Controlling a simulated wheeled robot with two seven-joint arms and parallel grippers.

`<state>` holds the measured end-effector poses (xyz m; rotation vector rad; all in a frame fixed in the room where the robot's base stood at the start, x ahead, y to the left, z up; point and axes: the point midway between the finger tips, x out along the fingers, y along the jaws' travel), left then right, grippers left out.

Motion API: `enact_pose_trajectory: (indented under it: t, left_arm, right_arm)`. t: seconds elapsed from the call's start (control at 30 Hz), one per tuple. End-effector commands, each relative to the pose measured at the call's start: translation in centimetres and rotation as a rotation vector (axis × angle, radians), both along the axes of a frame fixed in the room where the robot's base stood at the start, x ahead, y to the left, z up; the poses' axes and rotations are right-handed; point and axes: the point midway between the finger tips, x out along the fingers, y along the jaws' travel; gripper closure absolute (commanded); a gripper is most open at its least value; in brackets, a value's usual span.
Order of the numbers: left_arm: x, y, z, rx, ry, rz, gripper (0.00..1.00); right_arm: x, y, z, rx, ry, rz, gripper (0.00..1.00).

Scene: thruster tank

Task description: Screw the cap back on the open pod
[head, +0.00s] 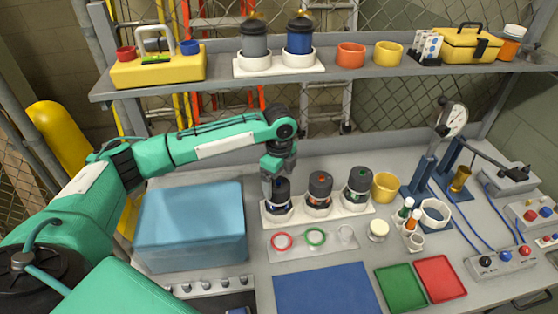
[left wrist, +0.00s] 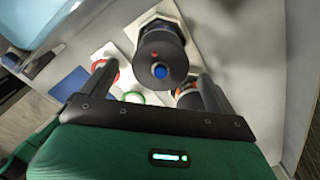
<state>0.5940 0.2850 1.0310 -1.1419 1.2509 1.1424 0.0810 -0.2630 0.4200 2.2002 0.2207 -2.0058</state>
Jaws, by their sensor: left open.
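A white rack (head: 345,211) holds three dark pods with coloured top dots: a blue-marked pod (head: 278,196), an orange-marked pod (head: 320,189) and a green-marked pod (head: 358,187). My left gripper (head: 276,176) points down at the blue-marked pod. In the left wrist view the blue-dotted black top (left wrist: 162,58) shows between the spread fingers (left wrist: 157,78); a small red mark is beside the dot. The gripper is open; I cannot tell whether the fingers touch the pod. No loose cap or clearly open pod can be made out. My right gripper is not in view.
A grey plate (head: 331,254) bears red, green and pale rings in front of the rack. A translucent blue box (head: 190,228) stands left. A gold cup (head: 385,187), cream jar (head: 378,230) and press (head: 427,160) stand right. A shelf (head: 210,88) crosses above; a blue mat (head: 328,290) is clear.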

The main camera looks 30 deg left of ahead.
Motion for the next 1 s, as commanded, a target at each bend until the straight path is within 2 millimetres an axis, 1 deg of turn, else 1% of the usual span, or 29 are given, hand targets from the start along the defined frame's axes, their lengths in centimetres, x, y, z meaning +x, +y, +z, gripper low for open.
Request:
enact_pose_trajectory:
  t: [0.1,0.23,0.37,0.57,0.6,0.67,0.8,0.83,0.87,0.9,0.97,1.0]
  left_arm:
    - [0.0,0.0,-1.5,0.000,0.002,0.001,0.08]
    - [0.0,0.0,-2.5,0.000,0.001,0.000,0.08]
    - [0.0,0.0,-2.9,0.001,-0.001,0.000,0.08]
    - [0.0,0.0,-3.0,0.001,-0.001,0.000,0.08]
    - [0.0,0.0,-3.0,0.001,-0.001,0.000,0.12]
    - [0.0,0.0,-3.0,0.000,-0.001,0.000,0.24]
    - [0.0,0.0,-3.0,0.000,-0.001,0.000,0.51]
    - [0.0,0.0,-2.9,0.000,-0.001,0.000,0.56]
    - [0.0,0.0,-2.9,0.000,-0.001,0.000,0.56]
    - [0.0,0.0,-2.9,0.000,-0.001,0.000,0.42]
    - [0.0,0.0,-2.9,0.000,-0.001,0.000,0.53]
    - [0.0,0.0,-2.9,0.000,-0.001,0.000,0.54]
  right_arm:
    - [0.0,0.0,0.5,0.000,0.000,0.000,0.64]
    - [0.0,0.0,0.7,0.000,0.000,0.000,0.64]
    - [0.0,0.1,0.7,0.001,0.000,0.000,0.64]
    - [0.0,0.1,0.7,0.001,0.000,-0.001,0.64]
    - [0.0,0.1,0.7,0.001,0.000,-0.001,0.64]
    - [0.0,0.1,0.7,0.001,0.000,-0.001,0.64]
    - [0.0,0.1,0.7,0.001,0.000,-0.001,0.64]
    - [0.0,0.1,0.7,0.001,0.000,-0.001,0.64]
    - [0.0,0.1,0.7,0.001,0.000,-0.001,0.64]
    - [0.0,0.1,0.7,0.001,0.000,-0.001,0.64]
    - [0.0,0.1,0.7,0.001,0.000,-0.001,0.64]
    - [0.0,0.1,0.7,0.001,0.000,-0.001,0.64]
